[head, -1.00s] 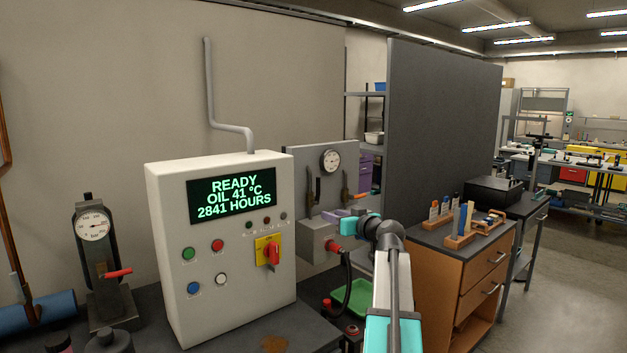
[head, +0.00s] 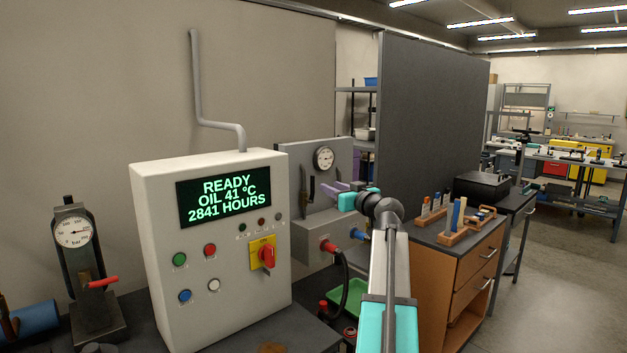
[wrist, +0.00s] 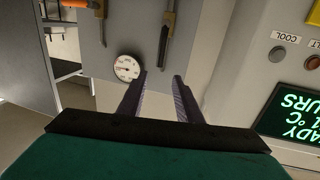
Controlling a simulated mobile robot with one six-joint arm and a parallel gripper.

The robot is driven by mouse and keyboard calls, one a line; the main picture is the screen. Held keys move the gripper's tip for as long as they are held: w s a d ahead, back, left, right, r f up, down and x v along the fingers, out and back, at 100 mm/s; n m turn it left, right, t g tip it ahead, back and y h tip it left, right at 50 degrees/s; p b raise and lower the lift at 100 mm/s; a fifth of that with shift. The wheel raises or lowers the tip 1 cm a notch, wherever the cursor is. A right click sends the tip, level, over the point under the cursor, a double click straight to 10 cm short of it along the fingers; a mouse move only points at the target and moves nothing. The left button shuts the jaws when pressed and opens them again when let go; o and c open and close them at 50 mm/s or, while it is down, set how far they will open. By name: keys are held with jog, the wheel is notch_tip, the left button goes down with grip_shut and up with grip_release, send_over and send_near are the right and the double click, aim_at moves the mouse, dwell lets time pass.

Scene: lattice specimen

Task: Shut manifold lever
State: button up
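A grey manifold panel (head: 335,158) stands right of the control cabinet and carries a round gauge (head: 324,158). A dark lever (head: 311,189) hangs at its left; in the wrist view, seen upside down, this lever (wrist: 164,46) has a tan upper part. Contact with either lever is not visible. I cannot tell which lever is meant.
The white control cabinet (head: 152,240) with a red-yellow switch (head: 264,254) stands close left of the manifold. Red (head: 328,246) and blue (head: 358,234) fittings and a black hose sit below. A green tray (head: 345,296) lies lower. A wooden drawer cabinet (head: 440,270) stands right.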

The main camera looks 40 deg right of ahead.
aim_at(313, 191)
jog(key=shift+p+x, duration=2.1)
jog(key=shift+x, duration=4.6)
jog(key=shift+c, duration=0.3)
jog(key=shift+s, duration=0.1)
grip_shut()
